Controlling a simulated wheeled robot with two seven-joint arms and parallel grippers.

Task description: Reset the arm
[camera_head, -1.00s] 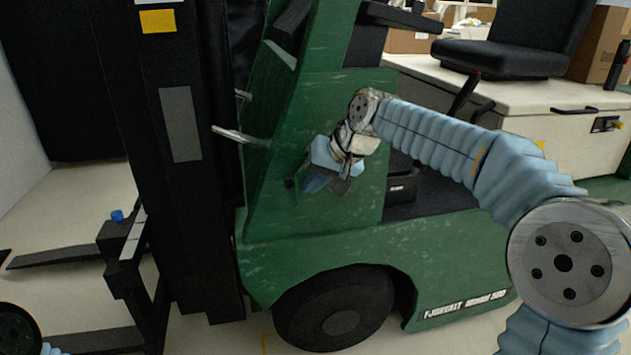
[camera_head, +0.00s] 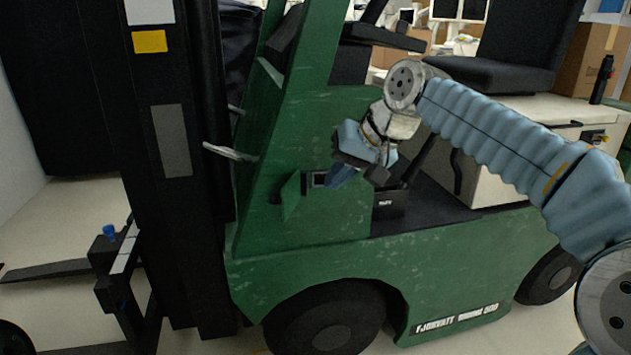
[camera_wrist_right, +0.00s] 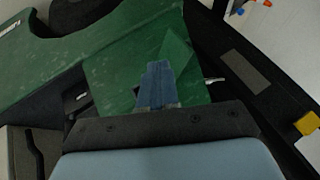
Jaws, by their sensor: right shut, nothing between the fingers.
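My right arm reaches in from the right in the head view. Its blue-sleeved right gripper (camera_head: 338,180) is in front of the green forklift (camera_head: 345,245), beside a small green flap (camera_head: 291,196) that stands open. A dark opening (camera_head: 318,179) shows between the flap and the gripper. In the right wrist view the blue fingers (camera_wrist_right: 156,82) are together and empty, with green body panels behind them. Whether they touch the panel cannot be told. My left gripper is not in view.
The forklift's black mast (camera_head: 172,150) stands at left, with forks (camera_head: 50,270) low beside it. A silver lever (camera_head: 228,152) sticks out left of the green pillar. A black seat (camera_head: 490,75) is at upper right. Pale floor is open at far left.

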